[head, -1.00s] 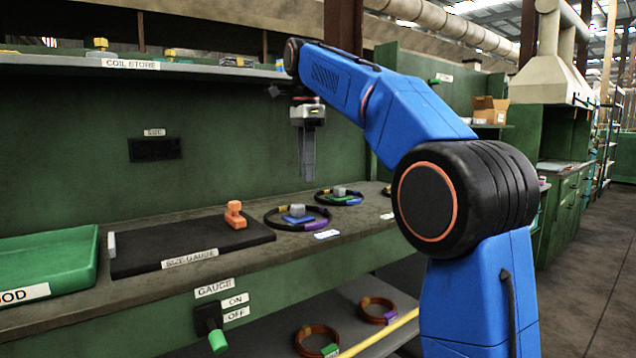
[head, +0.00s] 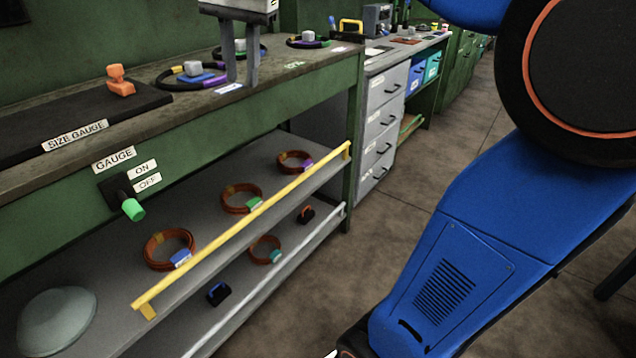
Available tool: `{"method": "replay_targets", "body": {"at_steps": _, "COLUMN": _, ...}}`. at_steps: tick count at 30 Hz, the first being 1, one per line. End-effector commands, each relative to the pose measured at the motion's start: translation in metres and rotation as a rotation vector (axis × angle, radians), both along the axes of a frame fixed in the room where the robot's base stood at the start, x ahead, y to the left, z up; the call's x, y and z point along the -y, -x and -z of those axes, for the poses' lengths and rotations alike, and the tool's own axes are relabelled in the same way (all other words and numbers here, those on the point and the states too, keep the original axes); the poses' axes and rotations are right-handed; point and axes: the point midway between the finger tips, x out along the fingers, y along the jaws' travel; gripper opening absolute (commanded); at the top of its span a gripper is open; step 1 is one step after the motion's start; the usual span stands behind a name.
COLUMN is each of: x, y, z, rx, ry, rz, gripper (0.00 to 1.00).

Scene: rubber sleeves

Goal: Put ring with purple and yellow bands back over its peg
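A black ring with a purple and a yellow band (head: 163,84) lies flat on the counter around a blue block with a grey top (head: 193,71). On the upper lower shelf, a copper-coloured ring (head: 294,162) also shows a yellow band and a purple tag, so I cannot tell for sure which ring is meant. I cannot make out a bare upright peg. My gripper (head: 242,80) points down over the counter's front part, right of the black ring and in front of another black ring (head: 264,50). Its two fingers are apart with nothing seen between them.
A size gauge board (head: 50,118) with an orange block (head: 120,80) lies left on the counter. Below are a gauge switch (head: 128,205), more copper rings (head: 241,198) and a yellow rail (head: 240,232). Grey drawers (head: 385,115) stand right; the floor there is clear.

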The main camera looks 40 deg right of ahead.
Motion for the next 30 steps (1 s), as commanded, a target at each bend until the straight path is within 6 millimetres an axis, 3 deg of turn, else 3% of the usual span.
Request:
{"method": "replay_targets", "body": {"at_steps": 1, "x": 0.003, "y": 0.017, "z": 0.013, "rx": 0.015, "ry": 0.009, "rz": -0.048, "gripper": 0.27}}
{"method": "replay_targets", "body": {"at_steps": 8, "x": 0.015, "y": 0.08, "z": 0.08, "rx": 0.088, "ry": 0.07, "rz": -0.308, "gripper": 0.27}}
{"method": "replay_targets", "body": {"at_steps": 18, "x": 0.028, "y": 0.171, "z": 0.2, "rx": 0.184, "ry": 0.196, "rz": -0.678, "gripper": 0.27}}
{"method": "replay_targets", "body": {"at_steps": 24, "x": 0.031, "y": 0.204, "z": 0.253, "rx": 0.216, "ry": 0.257, "rz": -0.823, "gripper": 0.27}}
{"method": "replay_targets", "body": {"at_steps": 30, "x": 0.032, "y": 0.213, "z": 0.27, "rx": 0.225, "ry": 0.278, "rz": -0.869, "gripper": 0.27}}
